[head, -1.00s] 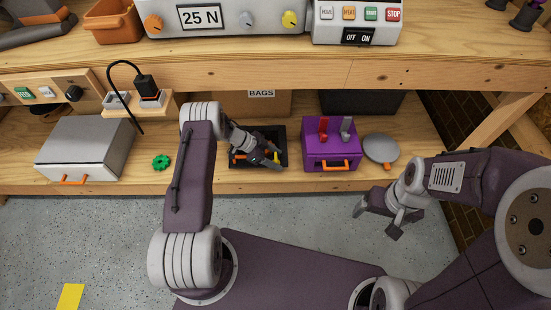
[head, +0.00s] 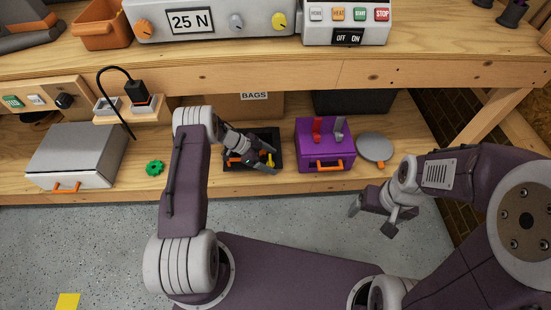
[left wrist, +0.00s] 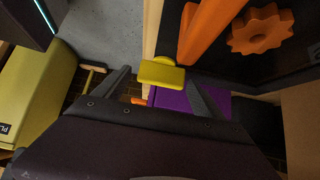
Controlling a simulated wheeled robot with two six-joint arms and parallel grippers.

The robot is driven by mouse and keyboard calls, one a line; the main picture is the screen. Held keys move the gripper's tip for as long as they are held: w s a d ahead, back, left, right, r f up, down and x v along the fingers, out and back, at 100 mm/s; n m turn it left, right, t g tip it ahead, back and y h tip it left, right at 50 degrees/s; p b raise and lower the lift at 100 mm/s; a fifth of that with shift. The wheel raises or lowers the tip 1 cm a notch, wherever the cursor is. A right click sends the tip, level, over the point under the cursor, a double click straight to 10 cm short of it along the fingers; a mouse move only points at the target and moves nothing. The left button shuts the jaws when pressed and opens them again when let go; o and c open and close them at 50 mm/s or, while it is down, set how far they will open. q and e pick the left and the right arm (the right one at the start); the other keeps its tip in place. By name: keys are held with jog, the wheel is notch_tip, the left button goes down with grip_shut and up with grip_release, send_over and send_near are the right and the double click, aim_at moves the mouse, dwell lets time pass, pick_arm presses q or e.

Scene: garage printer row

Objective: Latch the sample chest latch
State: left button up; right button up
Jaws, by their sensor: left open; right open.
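A purple chest (head: 311,155) with an orange front handle (head: 330,166) stands on the lower shelf. A red lever (head: 317,128) and a grey lever (head: 339,127) stand up from its top. I cannot tell which part is the latch. My left gripper (head: 268,159) is open over a dark tray, left of the chest and apart from it. In the left wrist view, its open fingers (left wrist: 163,90) have a yellow piece (left wrist: 161,73) between or beyond them, with part of the purple chest (left wrist: 172,100) behind. My right gripper (head: 374,217) is open and empty, in front of the shelf.
The dark tray (head: 234,168) holds orange and yellow parts. A grey chest (head: 80,152) with an orange handle and a green gear (head: 154,168) lie to the left. A round grey disc (head: 375,147) lies right of the purple chest. The upper bench (head: 230,72) overhangs the shelf.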

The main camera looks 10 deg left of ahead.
pick_arm(q)
notch_tip(320, 180, up, 5)
jog(key=p, duration=0.3)
jog(key=shift+d, duration=0.1)
jog(key=s+d+r+p, duration=0.3)
jog(key=d+r, duration=0.3)
jog(key=d, duration=0.5)
jog(key=shift+p, duration=0.9)
jog(key=shift+f, duration=0.1)
